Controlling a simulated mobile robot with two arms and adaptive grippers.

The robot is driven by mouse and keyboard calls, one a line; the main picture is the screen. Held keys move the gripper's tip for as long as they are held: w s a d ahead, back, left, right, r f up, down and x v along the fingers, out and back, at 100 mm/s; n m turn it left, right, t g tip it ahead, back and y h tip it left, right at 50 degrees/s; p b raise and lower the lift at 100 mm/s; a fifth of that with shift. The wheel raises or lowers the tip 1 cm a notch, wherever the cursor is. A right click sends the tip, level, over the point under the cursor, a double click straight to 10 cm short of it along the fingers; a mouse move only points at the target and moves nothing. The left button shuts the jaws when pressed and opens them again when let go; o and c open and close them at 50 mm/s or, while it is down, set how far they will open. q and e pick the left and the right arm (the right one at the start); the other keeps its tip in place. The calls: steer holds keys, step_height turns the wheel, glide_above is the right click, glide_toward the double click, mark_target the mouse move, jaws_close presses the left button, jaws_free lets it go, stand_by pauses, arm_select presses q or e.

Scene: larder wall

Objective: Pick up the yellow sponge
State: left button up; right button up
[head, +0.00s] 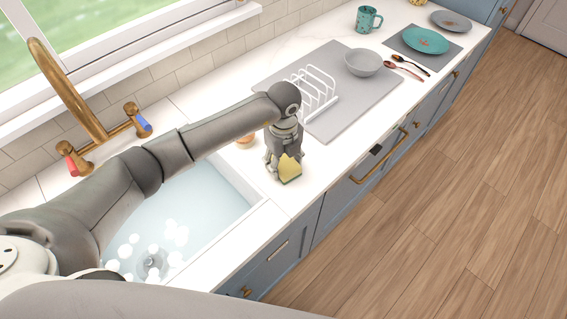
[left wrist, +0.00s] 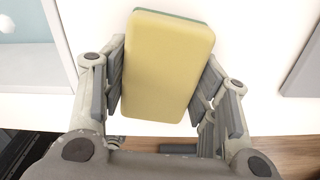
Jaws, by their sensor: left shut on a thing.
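The yellow sponge (head: 290,169) with a green layer is between the fingers of my left gripper (head: 284,163) in the head view, over the white counter just right of the sink. In the left wrist view the sponge (left wrist: 166,65) shows its broad yellow face, with a green edge at the top. The fingers of my left gripper (left wrist: 164,90) press on it from both sides. I cannot tell whether the sponge touches the counter. My right gripper does not show.
The sink (head: 205,210) holds water and suds, beside a brass tap (head: 75,95). Right of the gripper lie a grey mat (head: 345,115) with a white rack (head: 312,90) and grey bowl (head: 363,62). A small orange-brown item (head: 245,141) stands behind the gripper.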

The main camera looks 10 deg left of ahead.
mark_target(284, 161)
arm_select(q)
steer(key=shift+r+b, duration=0.35)
steer(key=shift+b, duration=0.05)
step_height(284, 161, up, 2)
steer(key=shift+d+r+b, duration=0.1)
steer(key=shift+r+b, duration=0.1)
steer(key=shift+b, duration=0.6)
steer(key=s+d+r+b, duration=0.1)
steer(key=s+d+r, duration=0.1)
steer(key=s+r, duration=0.1)
steer(key=s+d+r+b, duration=0.1)
steer(key=s+d+r, duration=0.2)
steer(key=s, duration=0.1)
steer(key=s+d+r+b, duration=0.1)
steer(key=s+d+r, duration=0.2)
steer(key=s+r, duration=0.1)
steer(key=shift+s, duration=0.2)
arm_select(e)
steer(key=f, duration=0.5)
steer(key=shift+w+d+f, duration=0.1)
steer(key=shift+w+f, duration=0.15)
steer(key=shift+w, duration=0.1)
